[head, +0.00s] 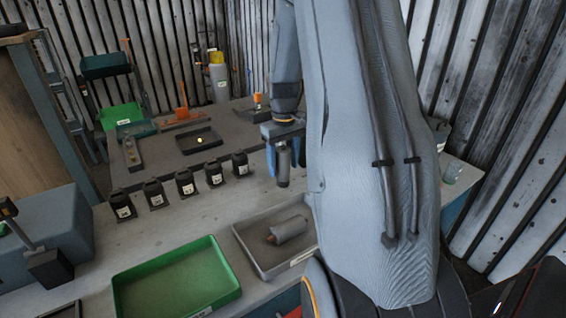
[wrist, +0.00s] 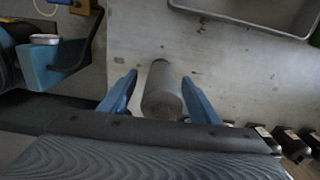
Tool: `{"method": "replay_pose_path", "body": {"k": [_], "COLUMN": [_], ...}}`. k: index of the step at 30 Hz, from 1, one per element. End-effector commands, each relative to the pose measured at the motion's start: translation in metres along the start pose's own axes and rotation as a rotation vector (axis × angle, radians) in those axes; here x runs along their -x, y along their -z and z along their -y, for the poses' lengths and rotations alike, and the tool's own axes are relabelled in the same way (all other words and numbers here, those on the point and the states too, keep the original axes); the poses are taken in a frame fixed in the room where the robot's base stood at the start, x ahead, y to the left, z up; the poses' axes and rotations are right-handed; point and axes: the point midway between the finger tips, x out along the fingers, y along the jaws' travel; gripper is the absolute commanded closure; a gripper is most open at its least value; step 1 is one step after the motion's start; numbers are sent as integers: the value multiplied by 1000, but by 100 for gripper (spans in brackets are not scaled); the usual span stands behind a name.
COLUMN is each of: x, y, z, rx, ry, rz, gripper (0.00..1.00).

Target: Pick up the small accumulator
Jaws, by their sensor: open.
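A grey upright cylinder, which looks like the small accumulator (wrist: 161,92), stands between the two blue fingers of my gripper (wrist: 159,82) in the wrist view. The jaws are open. A gap shows on its left side; on the right the finger is very near it, and I cannot tell whether they touch. In the head view my gripper (head: 284,160) points down over the bench, with the dark cylinder (head: 283,168) between its fingers. A larger-looking grey cylinder (head: 288,229) lies on its side in a grey tray (head: 262,273) nearer the camera.
Several black boxes with white labels (head: 185,184) stand in a row left of my gripper. A green tray (head: 127,292) sits at the front. A dark tray (head: 199,140) lies farther back. The grey tray's edge shows in the wrist view (wrist: 240,22). Bare bench lies around the cylinder.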

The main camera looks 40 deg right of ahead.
Motion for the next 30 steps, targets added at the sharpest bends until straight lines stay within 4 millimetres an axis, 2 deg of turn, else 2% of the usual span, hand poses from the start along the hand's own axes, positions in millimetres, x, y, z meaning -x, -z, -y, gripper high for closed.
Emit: {"method": "replay_pose_path", "body": {"k": [7,16,26,30], "x": [-26,-30,-30,-29], "y": [0,0,0,1], "z": [2,2,2,2], "rx": [-1,0,0,0], "ry": [1,0,0,-1], "rz": [1,-1,-1,-2], "gripper": [43,43,99,100]}}
